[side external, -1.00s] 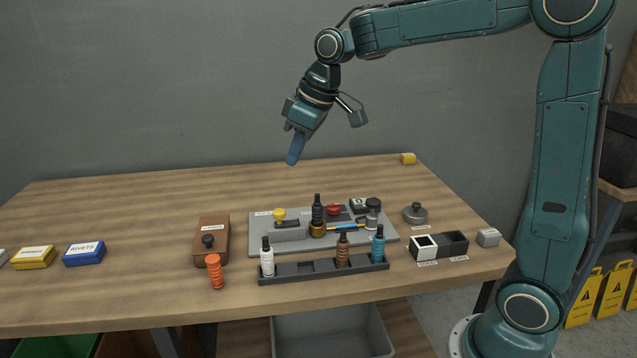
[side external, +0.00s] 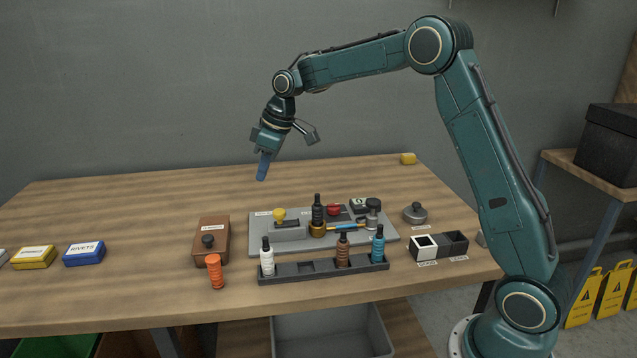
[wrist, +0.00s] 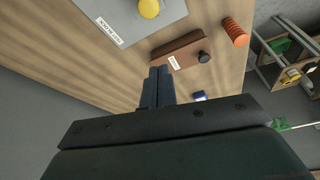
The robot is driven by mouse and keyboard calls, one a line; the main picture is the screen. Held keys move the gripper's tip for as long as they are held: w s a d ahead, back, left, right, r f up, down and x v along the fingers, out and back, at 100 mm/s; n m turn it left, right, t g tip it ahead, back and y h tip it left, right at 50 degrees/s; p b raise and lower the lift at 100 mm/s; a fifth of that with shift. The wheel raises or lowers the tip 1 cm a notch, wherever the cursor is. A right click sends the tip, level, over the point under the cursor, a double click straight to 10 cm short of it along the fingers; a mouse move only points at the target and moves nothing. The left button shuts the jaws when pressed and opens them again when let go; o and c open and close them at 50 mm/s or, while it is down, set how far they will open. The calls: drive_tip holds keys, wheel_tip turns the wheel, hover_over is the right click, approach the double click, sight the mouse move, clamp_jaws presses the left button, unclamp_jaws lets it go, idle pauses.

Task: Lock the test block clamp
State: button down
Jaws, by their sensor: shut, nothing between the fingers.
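A grey plate (side external: 375,236) on the table carries a low grey block (side external: 289,233) with a yellow knob (side external: 279,214) at its left end. The yellow knob also shows at the top edge of the wrist view (wrist: 149,8), on the grey plate (wrist: 113,18). My gripper (side external: 262,172) is shut and empty, pointing down in the air above and behind the plate's left end. Its blue fingers show together in the wrist view (wrist: 158,76).
A brown box with a dark knob (side external: 208,240) and an orange ribbed cylinder (side external: 215,272) stand left of the plate. The table's back left is clear.

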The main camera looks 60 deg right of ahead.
sight(283, 209)
drive_tip(key=shift+f, duration=0.1)
idle(0.3)
drive_tip(key=x, duration=0.9)
drive_tip(key=shift+w+a+f, duration=0.15)
drive_tip(key=shift+f, duration=0.25)
drive_tip(key=shift+s+d, duration=0.5)
drive_tip(key=shift+s, duration=0.35)
drive_tip(key=shift+s+d, duration=0.5)
drive_tip(key=shift+s, duration=0.35)
drive_tip(key=shift+s+d, duration=0.95)
drive_tip(key=shift+d, duration=0.1)
drive_tip(key=shift+s+d, duration=0.25)
drive_tip(key=shift+s, duration=0.1)
